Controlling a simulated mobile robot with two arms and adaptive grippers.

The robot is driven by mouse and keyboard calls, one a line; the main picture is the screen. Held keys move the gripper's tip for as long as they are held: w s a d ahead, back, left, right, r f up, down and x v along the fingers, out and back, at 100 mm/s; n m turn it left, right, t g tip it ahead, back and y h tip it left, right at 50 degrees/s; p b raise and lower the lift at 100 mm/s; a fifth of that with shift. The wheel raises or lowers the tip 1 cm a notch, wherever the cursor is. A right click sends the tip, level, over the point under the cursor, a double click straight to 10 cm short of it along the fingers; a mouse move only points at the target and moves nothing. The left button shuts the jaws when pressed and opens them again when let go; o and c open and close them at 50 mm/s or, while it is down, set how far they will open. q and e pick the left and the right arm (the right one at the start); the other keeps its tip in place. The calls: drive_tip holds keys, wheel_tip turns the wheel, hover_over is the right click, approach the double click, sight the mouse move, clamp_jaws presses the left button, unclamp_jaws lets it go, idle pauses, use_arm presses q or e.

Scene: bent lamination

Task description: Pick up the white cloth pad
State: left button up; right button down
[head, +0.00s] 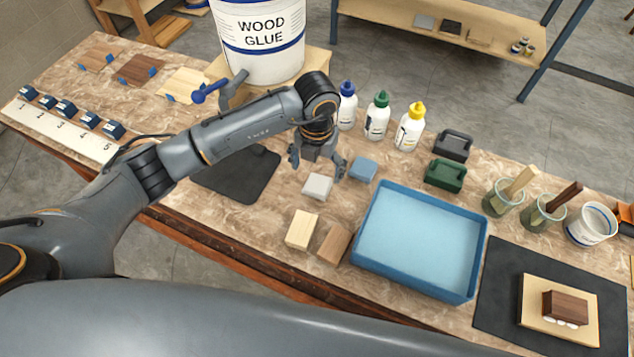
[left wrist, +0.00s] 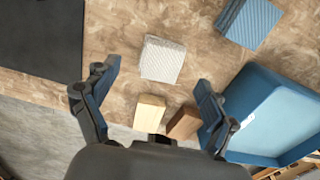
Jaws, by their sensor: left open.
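The white cloth pad (head: 318,186) lies flat on the workbench, a small pale textured block. It also shows in the left wrist view (left wrist: 162,59), ahead of and between the fingers. My left gripper (head: 317,170) is open and empty above the bench, over the pad's far side in the head view. In the left wrist view its two fingers (left wrist: 154,90) are spread wide, and nothing is between them at their own height. My right gripper is not in view.
A blue pad (head: 363,169) lies right of the white pad. A light wood block (head: 302,230) and a brown block (head: 334,243) lie nearer the front. A blue tray (head: 364,262) stands to the right, glue bottles (head: 377,122) behind, a dark mat (head: 232,184) to the left.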

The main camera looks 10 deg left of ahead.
sight(316, 184)
use_arm(q)
drive_tip(key=shift+s+f, duration=0.15)
drive_tip(key=shift+f, duration=0.15)
drive_tip(key=f, duration=0.1)
drive_tip(key=f+p, duration=0.2)
drive_tip(key=shift+s+d+f, duration=0.1)
drive_tip(key=shift+s+f, duration=0.15)
drive_tip(key=shift+f, duration=0.6)
drive_tip(key=c, duration=1)
